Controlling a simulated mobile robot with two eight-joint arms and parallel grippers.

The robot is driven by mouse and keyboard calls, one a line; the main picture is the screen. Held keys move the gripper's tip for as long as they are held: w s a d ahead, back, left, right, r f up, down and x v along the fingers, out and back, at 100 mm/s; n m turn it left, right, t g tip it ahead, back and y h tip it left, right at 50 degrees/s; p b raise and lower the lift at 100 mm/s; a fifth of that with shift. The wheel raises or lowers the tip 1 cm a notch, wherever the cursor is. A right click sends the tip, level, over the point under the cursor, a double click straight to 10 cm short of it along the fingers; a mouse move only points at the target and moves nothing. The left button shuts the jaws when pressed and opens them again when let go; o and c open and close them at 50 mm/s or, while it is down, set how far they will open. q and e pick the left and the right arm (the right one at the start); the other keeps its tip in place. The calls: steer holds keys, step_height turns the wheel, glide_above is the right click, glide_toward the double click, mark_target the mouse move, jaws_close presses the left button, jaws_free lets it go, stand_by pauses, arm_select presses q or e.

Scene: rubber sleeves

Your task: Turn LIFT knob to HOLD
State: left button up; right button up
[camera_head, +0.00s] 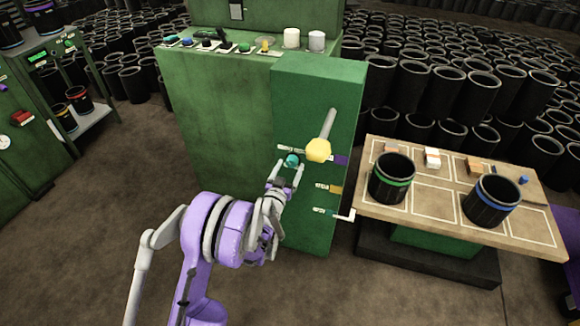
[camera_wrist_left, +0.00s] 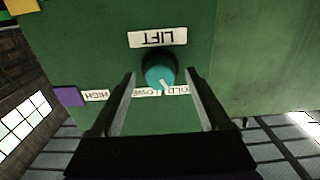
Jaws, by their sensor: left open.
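The LIFT knob (camera_wrist_left: 159,71) is a teal round knob on the green cabinet; its white pointer points down in the left wrist view, close to the HOLD label (camera_wrist_left: 178,89) and the partly hidden label beside it. The LIFT label (camera_wrist_left: 157,38) appears upside down above it. The knob also shows in the head view (camera_head: 291,160) at the fingertips. My left gripper (camera_wrist_left: 160,76) is open, with one finger on each side of the knob and visible gaps between. Contact cannot be told. My right gripper is not in view.
A yellow knob on a grey rod (camera_head: 318,150) juts from the cabinet close right of the gripper. A wooden table (camera_head: 420,215) with two black sleeves stands right. The cabinet top holds several buttons.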

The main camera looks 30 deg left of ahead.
arm_select(q)
steer(key=v, duration=1)
steer(key=shift+p, duration=0.35)
steer(key=shift+a, duration=0.1)
